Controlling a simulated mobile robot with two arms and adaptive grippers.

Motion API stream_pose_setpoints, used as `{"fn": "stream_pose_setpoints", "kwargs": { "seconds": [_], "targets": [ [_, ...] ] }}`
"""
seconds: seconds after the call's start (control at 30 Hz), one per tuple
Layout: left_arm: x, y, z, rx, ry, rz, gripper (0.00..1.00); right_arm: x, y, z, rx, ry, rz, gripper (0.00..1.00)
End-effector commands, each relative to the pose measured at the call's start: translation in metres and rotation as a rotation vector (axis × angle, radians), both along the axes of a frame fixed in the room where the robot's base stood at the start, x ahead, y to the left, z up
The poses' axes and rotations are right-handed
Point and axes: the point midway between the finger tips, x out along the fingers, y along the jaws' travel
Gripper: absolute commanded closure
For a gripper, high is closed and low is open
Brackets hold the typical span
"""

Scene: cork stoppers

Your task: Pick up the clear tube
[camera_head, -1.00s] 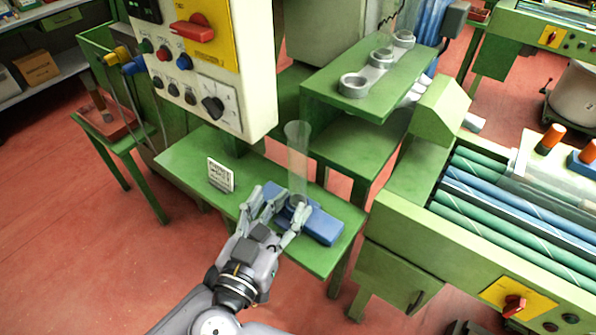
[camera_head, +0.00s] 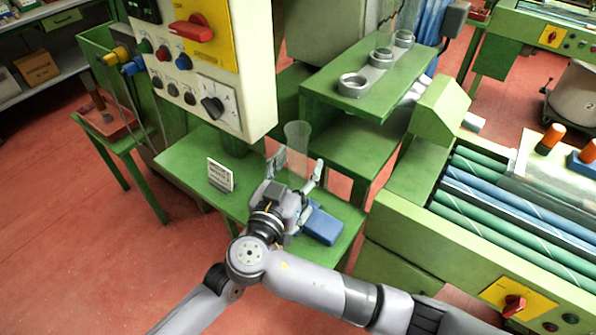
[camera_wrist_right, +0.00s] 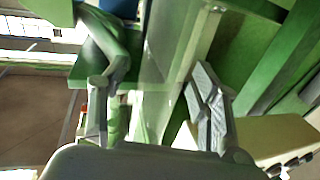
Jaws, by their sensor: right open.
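The clear tube (camera_head: 297,138) is transparent and stands upright on the blue base (camera_head: 322,226) on the low green table. Its upper part shows above my right gripper (camera_head: 297,165); its lower part is hidden behind the gripper. My right gripper is open, with one finger on each side of the tube. In the right wrist view the tube (camera_wrist_right: 165,70) runs between the two open fingers. I cannot tell whether either finger touches it. My left gripper is not in view.
A small white sign (camera_head: 220,175) stands left on the green table (camera_head: 190,158). A control panel (camera_head: 215,90) hangs close above it. A green shelf (camera_head: 330,92) with ring holders (camera_head: 354,84) is behind right. A green roller machine (camera_head: 410,215) is at right.

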Motion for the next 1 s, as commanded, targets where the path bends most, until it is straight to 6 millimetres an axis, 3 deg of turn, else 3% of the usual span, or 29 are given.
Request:
{"fn": "stream_pose_setpoints", "kwargs": {
  "seconds": [0.2,1.0],
  "targets": [
    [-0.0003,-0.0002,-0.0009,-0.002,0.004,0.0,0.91,0.0001,-0.0001,-0.0004,0.0,0.001,0.0,0.44],
    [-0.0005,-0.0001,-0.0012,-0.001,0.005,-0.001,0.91,-0.0003,0.0001,-0.0003,0.0,0.001,0.0,0.96]
  ]
}}
